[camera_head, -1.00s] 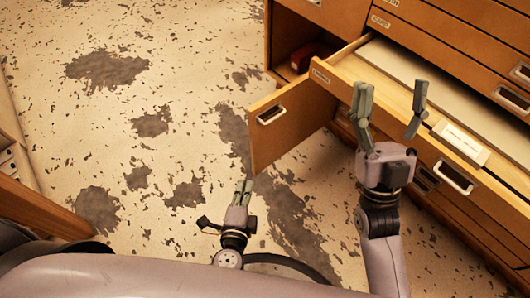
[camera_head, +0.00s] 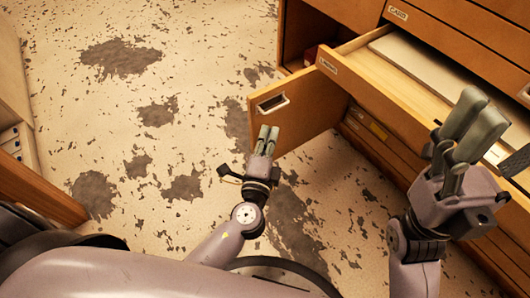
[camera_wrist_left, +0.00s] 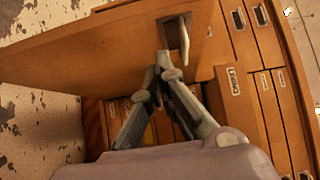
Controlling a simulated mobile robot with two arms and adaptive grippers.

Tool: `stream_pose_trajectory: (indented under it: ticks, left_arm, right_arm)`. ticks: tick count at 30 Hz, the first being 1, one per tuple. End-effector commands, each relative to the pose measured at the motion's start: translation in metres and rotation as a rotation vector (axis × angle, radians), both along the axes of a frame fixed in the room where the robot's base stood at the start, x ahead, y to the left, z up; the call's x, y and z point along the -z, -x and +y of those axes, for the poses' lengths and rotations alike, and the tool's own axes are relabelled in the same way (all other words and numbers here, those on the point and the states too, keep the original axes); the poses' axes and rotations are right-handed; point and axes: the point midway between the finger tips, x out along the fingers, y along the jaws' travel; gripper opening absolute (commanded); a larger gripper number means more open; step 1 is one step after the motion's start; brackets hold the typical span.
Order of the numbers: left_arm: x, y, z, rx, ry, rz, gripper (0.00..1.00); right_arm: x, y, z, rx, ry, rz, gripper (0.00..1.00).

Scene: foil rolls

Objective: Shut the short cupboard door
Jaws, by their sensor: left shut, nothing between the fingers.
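The short cupboard door (camera_head: 310,112) is a brown wooden panel with a metal handle (camera_head: 272,103). It stands open, swung out from the cabinet; the left wrist view shows it as a broad panel (camera_wrist_left: 110,45) with its handle at the upper middle. My left gripper (camera_head: 268,132) is shut and empty. Its fingertips are close to the door's lower edge, below the handle; I cannot tell if they touch. My right gripper (camera_head: 478,112) is raised in front of the cabinet at the right; its fingers overlap in view, so its opening is unclear.
An open drawer (camera_head: 372,95) with a white sheet juts out beside the door's top. The cupboard opening (camera_head: 300,40) behind it holds a dark red thing. Flat drawers (camera_head: 460,28) fill the cabinet. The stained floor (camera_head: 130,110) at the left is clear.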

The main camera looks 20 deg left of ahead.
Motion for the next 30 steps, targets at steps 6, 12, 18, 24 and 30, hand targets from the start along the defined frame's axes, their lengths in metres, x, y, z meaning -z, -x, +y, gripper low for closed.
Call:
stream_pose_trajectory:
  ticks: [6,12,18,24,30]
  left_arm:
    - [0.001,-0.017,0.024,-0.001,-0.003,0.0,0.0]
    - [0.001,-0.021,0.028,0.0,-0.002,0.002,0.0]
    - [0.001,-0.02,0.028,-0.001,-0.002,0.002,0.0]
    - [0.001,-0.023,0.032,0.009,-0.004,0.0,0.0]
    - [0.001,-0.039,0.054,0.064,-0.008,-0.001,0.0]
  right_arm:
    - [0.0,0.0,0.0,0.0,0.001,-0.003,0.66]
    - [0.0,0.0,0.0,0.0,0.001,-0.003,0.66]
    - [0.0,0.0,0.0,0.0,0.001,-0.003,0.66]
    - [0.0,0.0,0.0,0.0,0.001,-0.003,0.66]
    - [0.001,-0.001,0.0,0.0,0.002,-0.007,0.66]
